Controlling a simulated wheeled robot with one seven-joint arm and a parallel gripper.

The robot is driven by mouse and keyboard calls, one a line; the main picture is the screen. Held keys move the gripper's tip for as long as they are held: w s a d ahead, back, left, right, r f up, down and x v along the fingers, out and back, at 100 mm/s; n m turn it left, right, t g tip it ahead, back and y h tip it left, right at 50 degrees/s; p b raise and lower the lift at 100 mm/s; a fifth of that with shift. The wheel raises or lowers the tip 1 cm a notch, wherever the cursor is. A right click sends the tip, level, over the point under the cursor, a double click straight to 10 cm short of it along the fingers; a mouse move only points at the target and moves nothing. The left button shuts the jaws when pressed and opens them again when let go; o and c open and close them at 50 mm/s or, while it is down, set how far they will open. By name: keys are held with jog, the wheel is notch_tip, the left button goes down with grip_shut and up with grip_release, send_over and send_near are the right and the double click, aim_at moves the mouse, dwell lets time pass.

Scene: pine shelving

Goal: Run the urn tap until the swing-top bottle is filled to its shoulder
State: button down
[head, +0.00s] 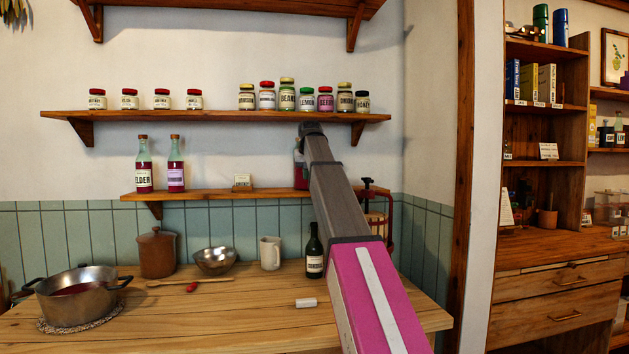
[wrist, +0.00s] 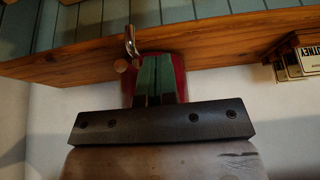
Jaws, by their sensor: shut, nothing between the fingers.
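A dark red vessel, apparently the urn (head: 299,174), stands on the lower wall shelf, mostly hidden behind my arm. In the wrist view, which looks upside down, the red body (wrist: 181,75) shows behind my gripper (wrist: 156,62). My gripper is shut and empty in front of it. A dark green bottle (head: 313,246) with a pale label, probably the swing-top bottle, stands upright on the table below. Its fill level is not visible.
The lower shelf (head: 215,194) holds two red bottles and a small card (head: 242,182). Jars line the shelf above.

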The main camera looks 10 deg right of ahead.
jog(key=shift+d, duration=1.45)
jog(key=shift+a, duration=0.35)
notch_tip(320, 180, up, 6)
jog(key=shift+r, duration=0.15)
dwell(0.7)
